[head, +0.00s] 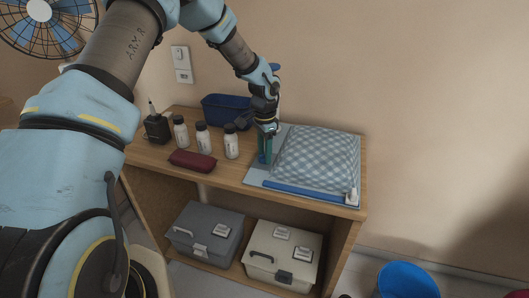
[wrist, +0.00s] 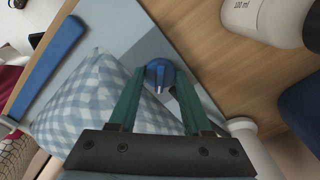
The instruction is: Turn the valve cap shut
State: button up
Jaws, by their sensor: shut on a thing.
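The blue round valve cap (wrist: 159,73), with a raised ridge across it, sits on the flat grey-blue bag (wrist: 140,40) beside a checked blue-and-white cloth bundle (wrist: 85,100). My gripper (wrist: 161,80) has its green fingers shut on the cap, one on either side. In the head view my gripper (head: 265,153) points down at the cap (head: 263,159), at the left side of the bundle (head: 318,158). The fingers partly hide the cap there. I cannot tell how far the cap is turned.
A blue bar (head: 300,192) lies along the bag's front edge. Several white bottles (head: 231,142), a dark red pouch (head: 192,161) and a navy bin (head: 226,109) stand left of my gripper. Two boxes (head: 284,253) sit on the lower shelf. A blue bucket (head: 408,280) is on the floor.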

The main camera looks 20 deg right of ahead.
grip_shut()
jog(key=shift+n+b, duration=0.3)
jog(key=n+b, duration=0.2)
jog(key=n, duration=0.1)
jog(key=shift+f+n, duration=0.1)
jog(key=shift+n, duration=0.2)
jog(key=shift+n+b, duration=0.95)
jog(key=shift+n, duration=1.25)
jog(key=o, duration=0.9)
grip_release()
